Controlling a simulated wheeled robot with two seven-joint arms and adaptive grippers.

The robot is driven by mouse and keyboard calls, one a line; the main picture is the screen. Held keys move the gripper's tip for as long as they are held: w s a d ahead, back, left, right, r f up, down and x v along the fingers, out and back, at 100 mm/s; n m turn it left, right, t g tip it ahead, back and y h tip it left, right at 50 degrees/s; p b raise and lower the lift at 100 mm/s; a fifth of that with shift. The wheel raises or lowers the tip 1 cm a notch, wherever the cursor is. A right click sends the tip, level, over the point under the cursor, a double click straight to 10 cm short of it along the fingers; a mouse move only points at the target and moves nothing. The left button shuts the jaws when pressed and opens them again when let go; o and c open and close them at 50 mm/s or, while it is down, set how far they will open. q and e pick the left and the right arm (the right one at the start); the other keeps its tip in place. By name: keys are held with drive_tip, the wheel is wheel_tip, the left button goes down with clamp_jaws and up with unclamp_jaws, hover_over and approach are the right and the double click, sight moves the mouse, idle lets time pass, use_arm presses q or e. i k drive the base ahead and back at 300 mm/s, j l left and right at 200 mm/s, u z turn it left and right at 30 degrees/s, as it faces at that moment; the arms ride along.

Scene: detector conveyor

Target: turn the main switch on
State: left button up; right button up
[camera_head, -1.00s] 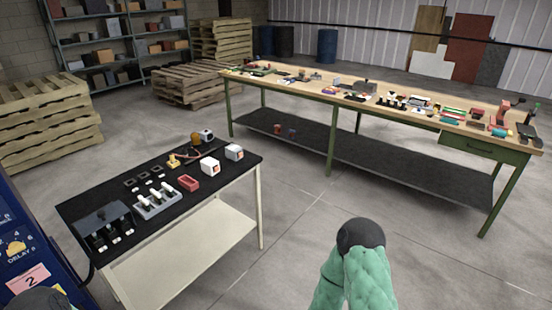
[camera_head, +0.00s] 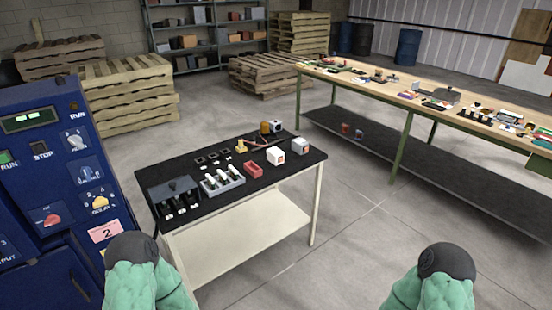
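A blue control cabinet (camera_head: 25,175) stands at the left. Its front carries a red rotary switch (camera_head: 51,218), several dial knobs such as the delay dial (camera_head: 99,201), a green RUN button (camera_head: 6,160), a black STOP button (camera_head: 41,151) and a display (camera_head: 29,118). Which control is the main switch cannot be read for sure; the red one stands out. My two arms show only as green-covered links at the bottom edge, the left one close to the cabinet's lower right side. Both grippers are out of the picture.
A black-topped table (camera_head: 240,185) with small parts and boxes stands right of the cabinet. A long wooden workbench (camera_head: 400,85) fills the right side. Pallets (camera_head: 125,95) and shelves (camera_head: 205,30) stand behind. The grey floor between table and workbench is clear.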

sight(52, 220)
drive_tip(key=u, duration=1.8)
